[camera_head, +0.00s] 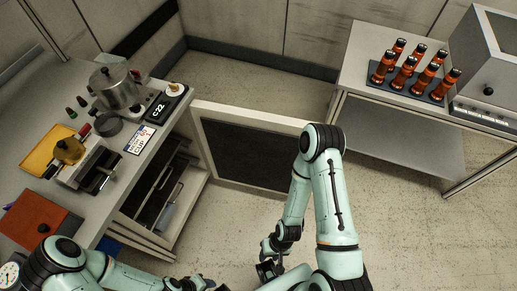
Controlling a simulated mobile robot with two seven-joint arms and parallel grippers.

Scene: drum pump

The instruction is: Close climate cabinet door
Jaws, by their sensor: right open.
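The climate cabinet (165,238) is built in under the left bench, and its dark interior with shelves shows. Its door (245,150), a pale frame around a dark panel, stands wide open across the gap between the two benches. My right gripper (267,269) is at the bottom centre, open, below the door in the picture and apart from it. My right arm covers part of the door's right end. My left gripper (196,284) is at the bottom edge, low in front of the cabinet; its fingers are not clear.
The left bench holds a metal pot (116,90), a yellow tray (50,150), a scale (166,105) and a red-brown box (38,218). The right table holds a rack (392,85) of several orange bottles and a grey instrument (485,60). Bare floor lies around the door.

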